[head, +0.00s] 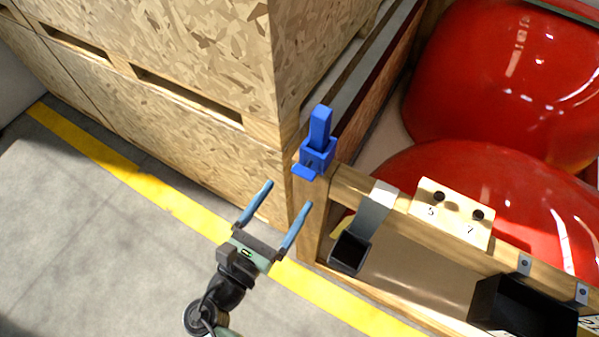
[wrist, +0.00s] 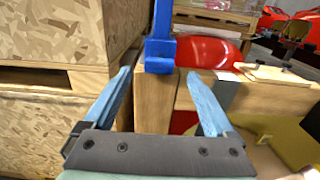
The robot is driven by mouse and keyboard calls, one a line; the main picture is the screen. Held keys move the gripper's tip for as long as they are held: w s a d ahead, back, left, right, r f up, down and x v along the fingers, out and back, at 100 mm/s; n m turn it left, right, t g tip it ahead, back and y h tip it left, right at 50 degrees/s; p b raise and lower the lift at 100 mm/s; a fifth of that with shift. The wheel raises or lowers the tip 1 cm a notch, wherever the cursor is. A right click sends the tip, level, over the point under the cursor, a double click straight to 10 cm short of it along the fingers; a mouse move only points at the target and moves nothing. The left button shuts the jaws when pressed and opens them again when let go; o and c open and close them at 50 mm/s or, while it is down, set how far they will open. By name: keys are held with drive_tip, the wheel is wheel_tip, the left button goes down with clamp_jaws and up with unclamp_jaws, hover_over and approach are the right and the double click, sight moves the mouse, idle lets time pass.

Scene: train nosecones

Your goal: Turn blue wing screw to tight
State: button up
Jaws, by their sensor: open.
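The blue wing screw (head: 318,146) sits on top of a wooden corner post in the head view, with an upright blue part and a small blue piece low at its left. It also shows in the wrist view (wrist: 160,45), at the top centre, above and beyond my fingertips. My gripper (head: 291,193) is open and empty, below and to the left of the screw in the head view. In the wrist view its two blue fingers (wrist: 164,72) are spread wide, with the post between and beyond them. The fingers appear apart from the screw.
A wooden rail (head: 362,186) runs right from the post, carrying a small dark holder (head: 349,252), a numbered block with two holes (head: 450,214) and a black bin (head: 520,308). Red nosecones (head: 500,85) lie behind. Large chipboard crates (head: 190,60) stand left. Floor at lower left is clear.

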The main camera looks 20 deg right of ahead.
sight(301, 176)
drive_tip(key=x, duration=0.6)
drive_tip(key=shift+w, duration=0.1)
drive_tip(key=shift+c, duration=0.3)
drive_tip(key=c, duration=1.3)
